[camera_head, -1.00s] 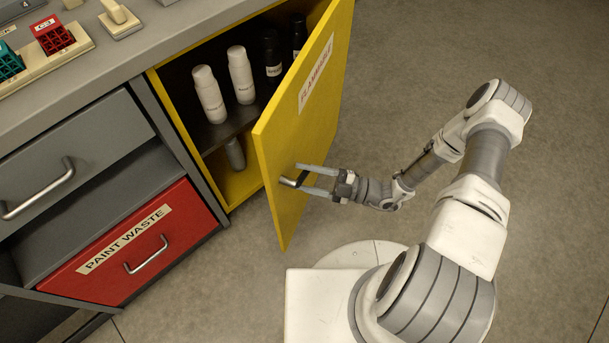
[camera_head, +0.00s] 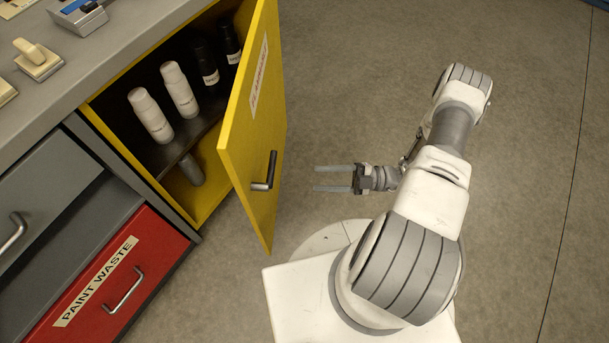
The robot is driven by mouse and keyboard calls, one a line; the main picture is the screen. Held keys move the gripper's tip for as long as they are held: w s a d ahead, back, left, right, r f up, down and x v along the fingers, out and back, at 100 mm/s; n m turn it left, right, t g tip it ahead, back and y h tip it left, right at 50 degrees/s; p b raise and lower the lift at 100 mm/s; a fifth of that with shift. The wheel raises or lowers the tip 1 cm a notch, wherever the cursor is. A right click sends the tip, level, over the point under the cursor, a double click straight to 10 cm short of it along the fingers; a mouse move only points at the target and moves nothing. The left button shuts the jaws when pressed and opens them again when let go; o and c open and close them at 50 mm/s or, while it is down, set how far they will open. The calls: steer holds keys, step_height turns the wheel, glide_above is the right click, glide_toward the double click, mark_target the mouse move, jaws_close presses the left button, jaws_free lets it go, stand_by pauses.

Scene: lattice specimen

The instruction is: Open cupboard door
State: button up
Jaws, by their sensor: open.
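The yellow cupboard door (camera_head: 243,150) stands open, swung well out from the cupboard. It carries a white "FLAMMABLE" label. Its dark handle (camera_head: 265,172) is on the outer face, near the lower free edge. My gripper (camera_head: 316,178) is open and empty, to the right of the handle and apart from it, with its fingers pointing left at the door. Inside the yellow cupboard (camera_head: 207,203), white bottles (camera_head: 163,105) and black bottles (camera_head: 207,68) stand on a shelf (camera_head: 178,148). A grey container (camera_head: 192,170) is below the shelf, partly hidden.
A red "PAINT WASTE" drawer (camera_head: 150,248) and a grey drawer (camera_head: 40,185) are left of the cupboard. The grey worktop (camera_head: 110,55) above holds small items. The floor (camera_head: 370,70) right of the door is clear.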

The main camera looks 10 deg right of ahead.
steer(key=shift+s+d+f, duration=0.1)
steer(key=shift+s+d, duration=0.05)
steer(key=shift+d, duration=0.5)
